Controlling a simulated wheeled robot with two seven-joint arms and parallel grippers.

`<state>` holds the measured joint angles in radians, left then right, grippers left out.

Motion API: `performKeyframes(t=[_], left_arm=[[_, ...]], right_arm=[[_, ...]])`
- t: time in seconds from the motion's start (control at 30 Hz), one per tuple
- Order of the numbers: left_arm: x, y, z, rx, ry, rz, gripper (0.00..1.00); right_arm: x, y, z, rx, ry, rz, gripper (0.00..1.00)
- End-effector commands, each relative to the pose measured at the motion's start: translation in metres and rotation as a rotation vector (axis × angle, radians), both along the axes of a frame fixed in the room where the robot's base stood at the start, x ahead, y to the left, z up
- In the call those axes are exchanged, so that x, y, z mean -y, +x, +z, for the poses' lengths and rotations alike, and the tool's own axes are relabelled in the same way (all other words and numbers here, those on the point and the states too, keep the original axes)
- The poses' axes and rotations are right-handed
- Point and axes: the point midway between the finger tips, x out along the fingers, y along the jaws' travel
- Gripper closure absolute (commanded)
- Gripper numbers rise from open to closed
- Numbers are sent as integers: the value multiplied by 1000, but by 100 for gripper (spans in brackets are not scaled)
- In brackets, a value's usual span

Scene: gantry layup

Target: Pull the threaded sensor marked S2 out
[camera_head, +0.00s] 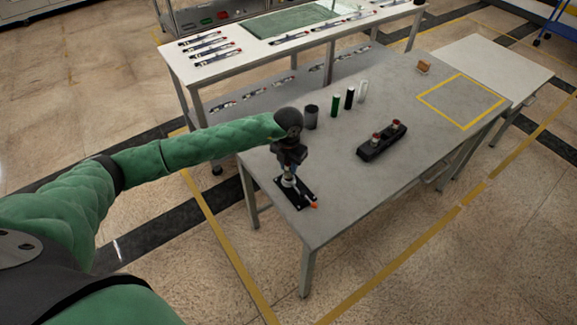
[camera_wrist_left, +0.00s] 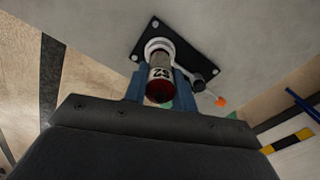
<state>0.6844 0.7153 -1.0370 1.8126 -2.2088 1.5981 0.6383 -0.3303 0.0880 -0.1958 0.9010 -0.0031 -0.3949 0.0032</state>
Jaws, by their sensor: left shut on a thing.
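The sensor marked S2 (camera_wrist_left: 160,74) is a short cylinder with a white label and a dark red end. It stands in a pale round collar (camera_wrist_left: 157,46) on a black plate (camera_wrist_left: 203,68) with screws at its corners. In the head view the black plate (camera_head: 302,200) lies near the table's front left corner. My left gripper (camera_head: 289,176) is above it, pointing down, with its blue fingers shut on the sensor from both sides. The sensor's thread is hidden. My right gripper is in neither view.
A black holder (camera_head: 372,149) with two red-topped pieces lies mid-table. A dark cup (camera_head: 311,117) and green, black and white cylinders stand behind. An orange-tipped piece (camera_head: 314,205) is at the plate's edge. A yellow square outline (camera_head: 447,118) at right is empty.

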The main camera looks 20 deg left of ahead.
Motion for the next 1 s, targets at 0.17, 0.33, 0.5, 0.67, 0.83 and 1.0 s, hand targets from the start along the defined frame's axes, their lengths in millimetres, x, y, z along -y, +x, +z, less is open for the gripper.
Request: performKeyframes(t=[0.17,0.33,0.5,0.67,0.83,1.0], left_arm=[[0,0,4,1,0,0,100],[0,0,8,1,1,0,100],[0,0,10,0,1,0,100],[0,0,11,0,1,0,100],[0,0,11,0,1,0,100],[0,0,11,0,0,0,100]], right_arm=[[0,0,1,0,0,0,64],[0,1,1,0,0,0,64],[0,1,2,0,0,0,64],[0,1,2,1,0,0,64],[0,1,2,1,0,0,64],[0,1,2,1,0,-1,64]])
